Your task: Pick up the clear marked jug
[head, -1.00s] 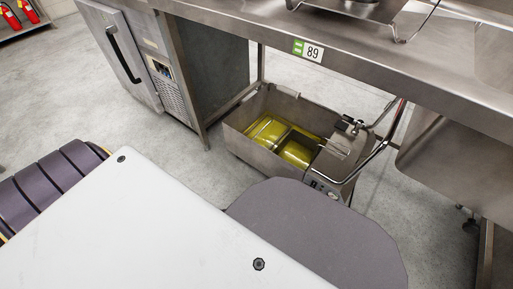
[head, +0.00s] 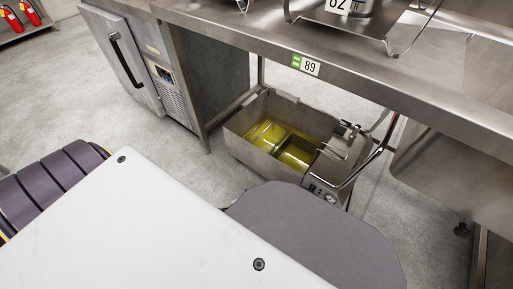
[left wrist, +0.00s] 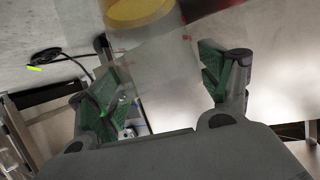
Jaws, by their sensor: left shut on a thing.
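The clear jug (left wrist: 160,62) shows in the left wrist view as a see-through wall with faint red marks. A yellow round area (left wrist: 138,10) shows at its top edge in the picture; I cannot tell whether it is part of the jug or seen through it. My left gripper (left wrist: 160,82) has its green-padded fingers on either side of the jug and is shut on it. The rest of the jug is cut off by the top edge. Neither the jug nor my left gripper shows in the head view, and my right gripper is in neither view.
A steel table (head: 400,85) with a tag reading 89 (head: 306,65) spans the head view. A wire stand (head: 355,22) is on it. Below is an open fryer (head: 240,125) with yellow liquid. A steel cabinet (head: 125,60) stands left, with bare floor in front.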

